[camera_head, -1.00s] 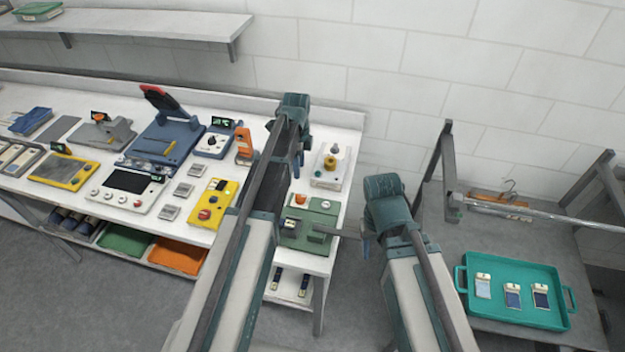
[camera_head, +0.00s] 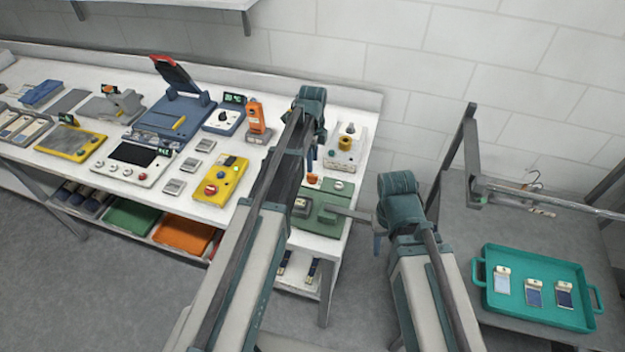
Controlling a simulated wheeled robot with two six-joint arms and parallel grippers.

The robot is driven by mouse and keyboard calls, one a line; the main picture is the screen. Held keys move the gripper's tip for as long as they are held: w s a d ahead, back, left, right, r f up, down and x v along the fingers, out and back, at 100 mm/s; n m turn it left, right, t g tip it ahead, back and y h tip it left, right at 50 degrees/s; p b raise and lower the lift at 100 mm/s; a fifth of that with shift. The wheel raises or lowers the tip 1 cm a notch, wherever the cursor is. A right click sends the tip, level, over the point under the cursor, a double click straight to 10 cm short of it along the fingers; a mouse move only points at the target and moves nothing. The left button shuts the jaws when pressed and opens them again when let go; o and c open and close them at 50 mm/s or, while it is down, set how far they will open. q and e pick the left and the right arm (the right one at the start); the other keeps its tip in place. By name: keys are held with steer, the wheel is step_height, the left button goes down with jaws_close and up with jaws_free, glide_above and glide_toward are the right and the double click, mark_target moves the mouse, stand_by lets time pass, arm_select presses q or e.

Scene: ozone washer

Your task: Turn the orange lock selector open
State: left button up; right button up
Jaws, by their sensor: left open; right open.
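The orange lock selector appears to be the small orange knob (camera_head: 313,179) on top of the green device (camera_head: 322,217) at the bench's right end. A grey bar sticks out from this device to the right. My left gripper (camera_head: 312,158) hangs from its arm just above and behind the orange knob in the picture. It is open and apart from the knob as far as I can see; its fingers are small and partly hidden. My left arm covers the device's left side. My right gripper (camera_head: 377,243) is open and empty, to the right of the device, off the bench edge.
A yellow box with a red button (camera_head: 220,182) and an orange tool (camera_head: 257,120) are left of my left arm. A teal tray (camera_head: 485,297) with phone-like items sits on the right table.

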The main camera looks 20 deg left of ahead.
mark_target(313, 174)
arm_select(q)
step_height(313, 174, down, 6)
steer(key=b, duration=0.5)
jaws_close()
